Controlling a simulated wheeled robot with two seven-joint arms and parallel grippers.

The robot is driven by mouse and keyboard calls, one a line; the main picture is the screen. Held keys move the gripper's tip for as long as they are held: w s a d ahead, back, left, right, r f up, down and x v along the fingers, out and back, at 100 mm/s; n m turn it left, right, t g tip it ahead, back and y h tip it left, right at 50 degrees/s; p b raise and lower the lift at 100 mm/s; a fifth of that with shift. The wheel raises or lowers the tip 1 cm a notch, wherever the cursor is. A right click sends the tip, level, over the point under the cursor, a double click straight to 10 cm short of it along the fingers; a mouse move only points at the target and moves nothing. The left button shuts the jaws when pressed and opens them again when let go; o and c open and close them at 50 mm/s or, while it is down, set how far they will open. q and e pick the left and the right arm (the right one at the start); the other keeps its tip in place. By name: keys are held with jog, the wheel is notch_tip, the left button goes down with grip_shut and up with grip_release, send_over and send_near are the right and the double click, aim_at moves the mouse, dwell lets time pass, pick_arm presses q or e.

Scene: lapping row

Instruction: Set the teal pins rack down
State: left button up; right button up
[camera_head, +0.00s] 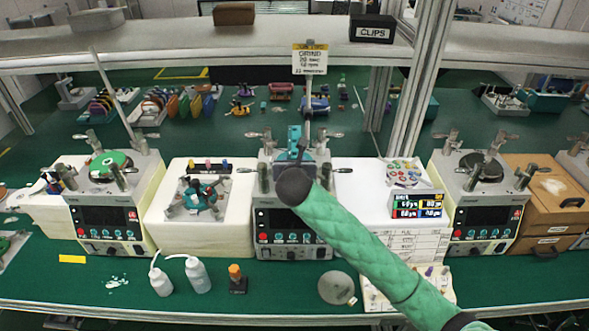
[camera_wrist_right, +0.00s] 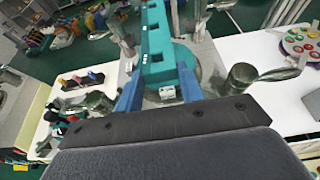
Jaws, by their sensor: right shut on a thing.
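The teal pins rack (camera_wrist_right: 160,45) is a long teal block with square openings along its top and a small white tag at its near end. My right gripper (camera_wrist_right: 160,92) is shut on it, with a blue finger on each side. In the head view the rack (camera_head: 294,136) shows only in part behind my right gripper (camera_head: 294,158) and its dark wrist. It is over the top of the middle lapping machine (camera_head: 289,222). I cannot tell whether it touches the plate below. My left gripper is not in view.
Similar machines stand at left (camera_head: 105,222) and right (camera_head: 484,219). White blocks flank the middle one, with a metal fixture (camera_head: 200,197) at left and a tray of coloured discs (camera_head: 404,172) at right. Bottles (camera_head: 197,275) stand in front. A shelf (camera_head: 200,45) crosses above.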

notch_tip(320, 180, down, 3)
jog(key=shift+r+p, duration=0.2)
jog(key=shift+p, duration=0.8)
jog(key=shift+f, duration=0.7)
jog(key=shift+f, duration=0.25)
jog(key=o, duration=1)
jog(key=shift+o, duration=0.2)
